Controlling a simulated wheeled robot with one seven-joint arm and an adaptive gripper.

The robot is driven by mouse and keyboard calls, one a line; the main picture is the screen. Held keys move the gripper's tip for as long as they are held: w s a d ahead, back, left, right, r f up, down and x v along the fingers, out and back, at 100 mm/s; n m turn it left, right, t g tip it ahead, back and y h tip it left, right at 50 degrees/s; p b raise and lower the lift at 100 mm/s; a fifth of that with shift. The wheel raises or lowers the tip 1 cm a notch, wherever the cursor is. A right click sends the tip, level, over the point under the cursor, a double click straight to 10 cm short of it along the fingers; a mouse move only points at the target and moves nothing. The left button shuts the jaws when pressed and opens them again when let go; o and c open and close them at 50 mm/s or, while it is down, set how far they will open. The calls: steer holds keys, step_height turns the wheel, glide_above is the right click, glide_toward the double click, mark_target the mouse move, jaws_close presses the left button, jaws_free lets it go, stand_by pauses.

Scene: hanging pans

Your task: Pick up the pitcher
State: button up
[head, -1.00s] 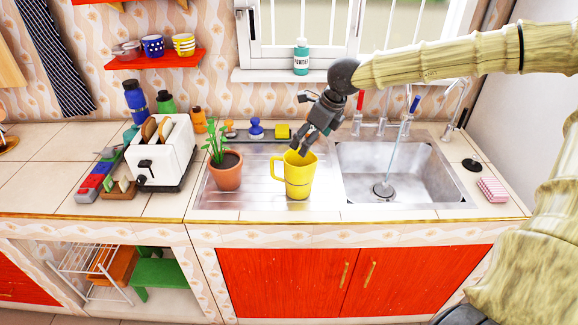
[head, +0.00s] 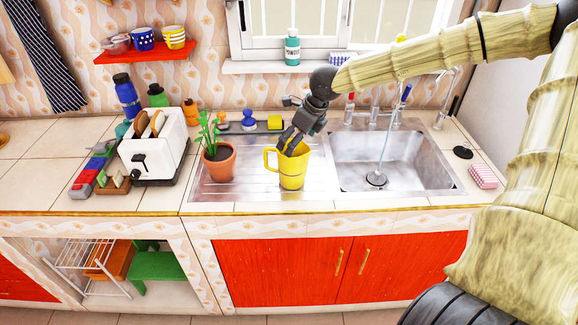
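The yellow pitcher (head: 291,170) stands upright on the steel drainboard, just left of the sink basin. Its handle is on its left side. My gripper (head: 287,147) reaches down from above right, with its dark fingertips at the pitcher's rim. The fingers appear parted, with at least one tip at or inside the opening. Whether they touch the pitcher's wall is too small to tell.
A potted plant (head: 218,165) stands close to the left of the pitcher. A white toaster (head: 154,150) is farther left. The sink basin (head: 391,160) with running water lies right. A sponge and small items line the ledge (head: 262,127) behind.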

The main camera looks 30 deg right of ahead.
mark_target(285, 164)
steer(key=shift+w+p+x, duration=0.15)
steer(key=shift+p+x, duration=0.25)
steer(key=shift+x, duration=0.85)
steer(key=shift+w+p+x, duration=0.15)
steer(key=shift+p+x, duration=0.2)
steer(key=shift+x, duration=0.9)
steer(key=shift+r, duration=0.1)
steer(key=c, duration=1.5)
